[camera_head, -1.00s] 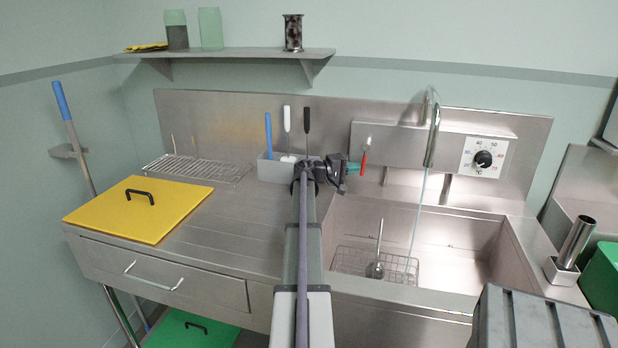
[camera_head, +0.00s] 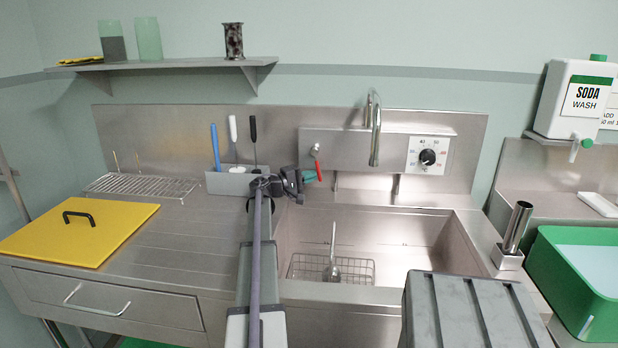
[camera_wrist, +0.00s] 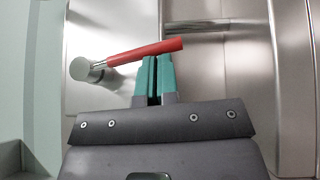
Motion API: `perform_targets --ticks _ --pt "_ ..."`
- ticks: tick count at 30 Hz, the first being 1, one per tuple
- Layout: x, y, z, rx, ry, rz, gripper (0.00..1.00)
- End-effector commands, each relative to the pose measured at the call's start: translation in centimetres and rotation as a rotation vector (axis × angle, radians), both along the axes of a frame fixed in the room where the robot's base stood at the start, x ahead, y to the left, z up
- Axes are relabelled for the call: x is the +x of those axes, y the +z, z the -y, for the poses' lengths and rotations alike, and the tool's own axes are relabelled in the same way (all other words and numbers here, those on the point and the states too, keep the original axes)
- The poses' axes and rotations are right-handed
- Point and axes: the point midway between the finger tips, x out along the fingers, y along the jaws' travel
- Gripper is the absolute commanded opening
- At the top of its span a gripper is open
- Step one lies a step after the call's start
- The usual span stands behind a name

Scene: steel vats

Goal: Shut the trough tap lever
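The tap lever has a red handle (camera_head: 319,172) on a round metal pivot (camera_head: 315,150) at the left of the steel panel behind the trough (camera_head: 430,228). In the head view the handle hangs downward. The spout (camera_head: 374,135) shows no water stream. My gripper (camera_head: 309,177) is beside the red handle, on its left. In the wrist view the red handle (camera_wrist: 145,51) crosses just ahead of my teal fingertips (camera_wrist: 156,60). The fingers are together with nothing between them; whether they touch the handle I cannot tell.
A grey holder (camera_head: 232,182) with several upright tools stands left of my gripper. A wire basket (camera_head: 360,271) with a ladle lies in the trough. A dial (camera_head: 428,156) is right of the spout. A dark ribbed box (camera_head: 470,310) is in front.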

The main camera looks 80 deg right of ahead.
Motion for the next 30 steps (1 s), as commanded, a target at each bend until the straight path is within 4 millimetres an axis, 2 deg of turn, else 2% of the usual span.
perform_targets --ticks 5,18,27,29,30 --pt "0.4 -0.1 -0.5 0.001 0.000 0.001 0.00" --pt "7.6 -0.8 -6.5 0.000 0.001 0.000 0.00" --pt "8.2 -0.8 -7.0 0.000 0.000 0.000 0.00" --pt "8.2 -0.2 -7.0 0.000 0.000 0.000 0.00" --pt "8.2 0.8 -7.0 0.000 0.000 0.000 0.00"
